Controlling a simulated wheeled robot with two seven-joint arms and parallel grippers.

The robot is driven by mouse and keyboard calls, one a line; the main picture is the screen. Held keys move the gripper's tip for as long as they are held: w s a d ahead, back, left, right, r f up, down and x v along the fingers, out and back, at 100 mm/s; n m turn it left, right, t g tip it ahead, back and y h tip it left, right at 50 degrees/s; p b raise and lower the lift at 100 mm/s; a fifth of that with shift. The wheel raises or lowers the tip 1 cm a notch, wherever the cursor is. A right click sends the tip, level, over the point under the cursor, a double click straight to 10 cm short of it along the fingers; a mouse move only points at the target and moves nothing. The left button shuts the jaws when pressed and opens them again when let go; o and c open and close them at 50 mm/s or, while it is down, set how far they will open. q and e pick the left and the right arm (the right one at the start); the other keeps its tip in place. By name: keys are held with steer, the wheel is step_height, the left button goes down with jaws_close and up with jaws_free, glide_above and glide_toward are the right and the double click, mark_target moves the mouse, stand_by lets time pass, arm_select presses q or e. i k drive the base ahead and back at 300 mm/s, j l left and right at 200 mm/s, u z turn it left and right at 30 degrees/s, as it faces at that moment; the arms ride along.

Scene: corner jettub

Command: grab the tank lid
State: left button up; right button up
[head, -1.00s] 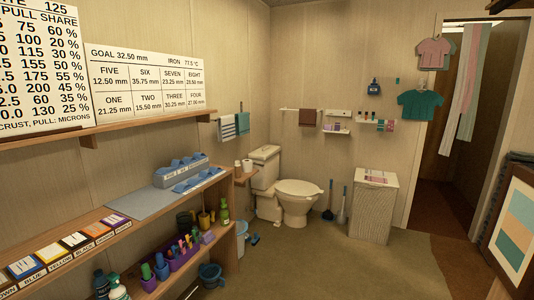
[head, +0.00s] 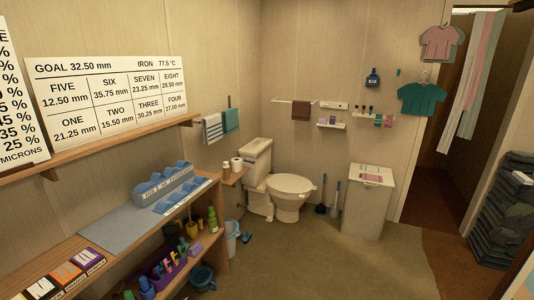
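The tank lid (head: 258,146) is the pale cream top of the toilet tank (head: 257,163), in the corner of the room near the middle of the head view. It appears to lie flat on the tank. The toilet bowl (head: 291,187) stands just right of the tank. Neither of my grippers shows in the head view.
A long wooden shelf unit (head: 75,262) with a blue mat (head: 110,229) runs along the left wall. A small side shelf with rolls (head: 237,164) is beside the tank. A white hamper (head: 368,204) stands right of the toilet. The floor (head: 310,255) in front is clear.

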mark_target(256, 147)
steer(key=i+z, duration=0.25)
steer(key=i, duration=3)
